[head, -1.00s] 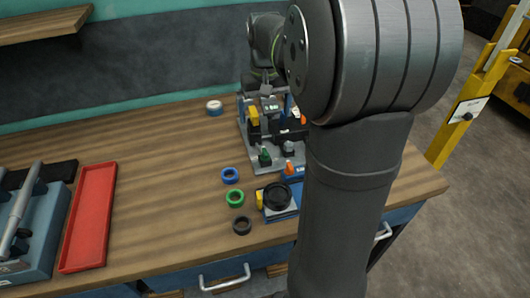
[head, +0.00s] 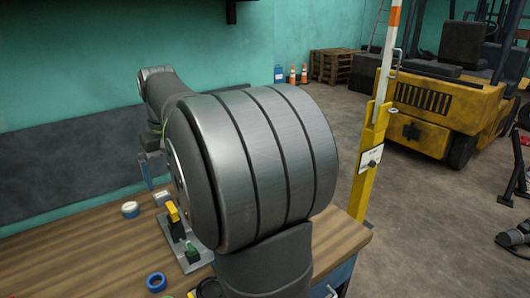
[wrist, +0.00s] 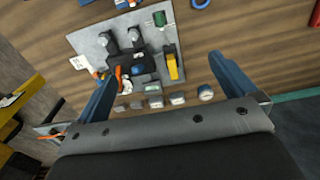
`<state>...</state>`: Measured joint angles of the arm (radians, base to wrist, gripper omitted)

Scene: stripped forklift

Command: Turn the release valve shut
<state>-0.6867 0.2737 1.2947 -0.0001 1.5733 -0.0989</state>
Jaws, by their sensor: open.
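My gripper (wrist: 163,68) is open and empty, its two blue fingers spread above the hydraulic board. The grey board (wrist: 88,45) carries a black valve block (wrist: 130,66), an orange lever (wrist: 119,77), a yellow upright part (wrist: 172,67), a green knob (wrist: 159,19) and two grey cylindrical fittings (wrist: 135,36). Which part is the release valve, I cannot tell for sure. The left finger is beside the orange lever; the right is apart from the yellow part. In the head view, my arm hides most of the board (head: 190,266); the yellow part (head: 173,212) and green knob (head: 192,251) show.
A blue ring (head: 156,282) and a white-topped roll (head: 130,209) lie on the wooden bench (head: 95,250). A yellow post (head: 369,165) stands beyond the bench's right end.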

